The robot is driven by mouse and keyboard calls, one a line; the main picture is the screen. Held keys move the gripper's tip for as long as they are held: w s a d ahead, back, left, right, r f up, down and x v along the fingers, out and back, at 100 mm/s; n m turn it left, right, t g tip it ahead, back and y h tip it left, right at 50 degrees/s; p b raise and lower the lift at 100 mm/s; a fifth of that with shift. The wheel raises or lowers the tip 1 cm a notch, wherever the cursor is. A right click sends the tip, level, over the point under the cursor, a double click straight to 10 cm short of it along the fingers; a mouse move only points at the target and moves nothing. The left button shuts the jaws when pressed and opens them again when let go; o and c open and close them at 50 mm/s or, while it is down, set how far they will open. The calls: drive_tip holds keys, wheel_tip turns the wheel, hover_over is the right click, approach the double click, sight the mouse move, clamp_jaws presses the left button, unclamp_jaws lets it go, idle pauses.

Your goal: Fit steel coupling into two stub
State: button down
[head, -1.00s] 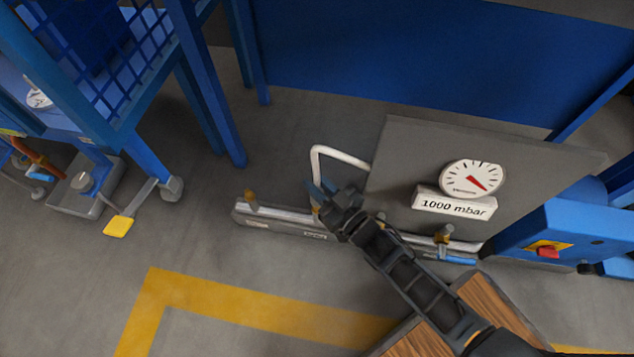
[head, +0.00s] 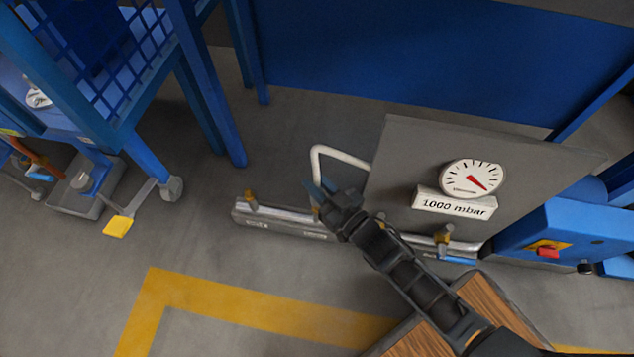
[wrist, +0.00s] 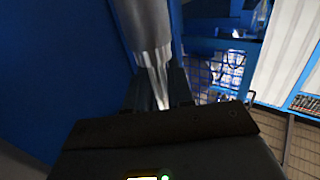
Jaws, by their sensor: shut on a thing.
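In the wrist view, my gripper (wrist: 156,88) is shut on the narrow end of a shiny steel piece, which I take to be the steel coupling (wrist: 146,28). Its wider cylinder extends out beyond the fingers to the top edge of the picture. In the head view, my gripper (head: 318,190) is beside the bent white pipe (head: 335,152), above the low pipe rail. The coupling cannot be made out there, and I cannot tell whether it touches anything. I cannot make out the two stub clearly; my wrist hides part of the rail.
A low rail (head: 285,223) with brass-coloured valves (head: 445,234) runs along the floor. A grey panel (head: 400,165) with a gauge (head: 472,178) stands behind it. A blue machine (head: 560,235) is at right, a blue frame (head: 205,110) at left.

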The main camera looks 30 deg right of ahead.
drive_tip(key=shift+f+b, duration=1.8)
drive_tip(key=shift+f, duration=0.25)
drive_tip(key=c, duration=0.9)
unclamp_jaws()
drive_tip(key=s+d+p, duration=0.1)
drive_tip(key=s+p, duration=0.1)
drive_tip(key=s, duration=0.5)
drive_tip(key=shift+s, duration=0.35)
drive_tip(key=s+r+g+h, duration=0.1)
drive_tip(key=s+r, duration=0.8)
drive_tip(key=s, duration=0.5)
drive_tip(key=s+a+r+m+g+h, duration=0.1)
drive_tip(key=s+r, duration=0.4)
drive_tip(key=r, duration=0.5)
drive_tip(key=s+r+g, duration=0.1)
drive_tip(key=s+r, duration=0.4)
drive_tip(key=r, duration=0.5)
wheel_tip(320, 180, up, 32)
drive_tip(key=p, duration=3.2)
